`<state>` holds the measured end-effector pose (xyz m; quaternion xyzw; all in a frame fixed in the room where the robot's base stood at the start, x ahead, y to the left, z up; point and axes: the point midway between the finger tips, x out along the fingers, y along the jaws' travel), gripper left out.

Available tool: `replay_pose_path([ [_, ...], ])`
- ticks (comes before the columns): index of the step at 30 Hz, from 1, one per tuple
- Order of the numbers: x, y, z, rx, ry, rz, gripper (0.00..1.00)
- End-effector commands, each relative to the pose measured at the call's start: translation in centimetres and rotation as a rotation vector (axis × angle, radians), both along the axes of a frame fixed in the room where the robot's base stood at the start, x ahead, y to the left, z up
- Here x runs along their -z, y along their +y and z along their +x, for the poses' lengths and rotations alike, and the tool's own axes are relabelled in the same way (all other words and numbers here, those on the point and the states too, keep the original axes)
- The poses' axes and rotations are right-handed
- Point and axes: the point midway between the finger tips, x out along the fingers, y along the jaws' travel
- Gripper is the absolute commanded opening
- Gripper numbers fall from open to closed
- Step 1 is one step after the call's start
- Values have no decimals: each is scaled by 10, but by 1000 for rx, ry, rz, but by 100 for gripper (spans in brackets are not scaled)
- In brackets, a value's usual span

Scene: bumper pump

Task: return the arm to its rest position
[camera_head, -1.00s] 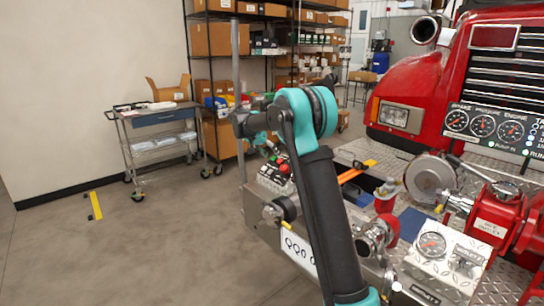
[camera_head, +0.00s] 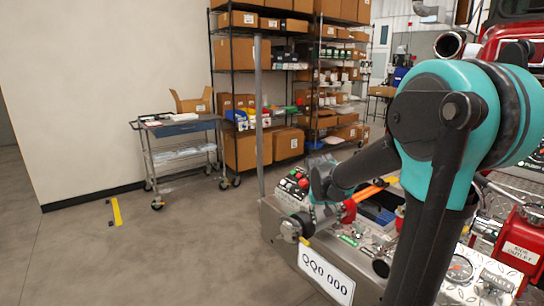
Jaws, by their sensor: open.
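My arm is large in the right half, with its teal elbow joint (camera_head: 440,115) raised close to the camera. The forearm runs down and left to a dark wrist. My gripper (camera_head: 323,212) is at the arm's end, small and partly hidden, over the left end of the pump bumper (camera_head: 275,215). It is open and I see nothing held in it. The fingers are hard to make out against the bumper parts. The control box with red and green buttons (camera_head: 294,184) is just left of the wrist.
A red truck (camera_head: 510,45) stands behind at the right. The bumper carries a plate (camera_head: 326,278), a red side outlet (camera_head: 520,245) and fittings. A grey cart (camera_head: 180,150) and loaded shelves (camera_head: 240,90) stand at the back.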

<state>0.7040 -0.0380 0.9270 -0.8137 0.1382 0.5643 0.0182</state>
Motion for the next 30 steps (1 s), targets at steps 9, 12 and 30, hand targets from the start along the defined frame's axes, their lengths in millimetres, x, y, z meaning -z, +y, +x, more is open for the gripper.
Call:
replay_pose_path([
  [9, 62, -9, -147, -161, 4, 89, 57],
  [12, 78, -6, -180, -201, -3, 110, 57],
  [30, 98, -2, -215, -248, -13, 130, 57],
])
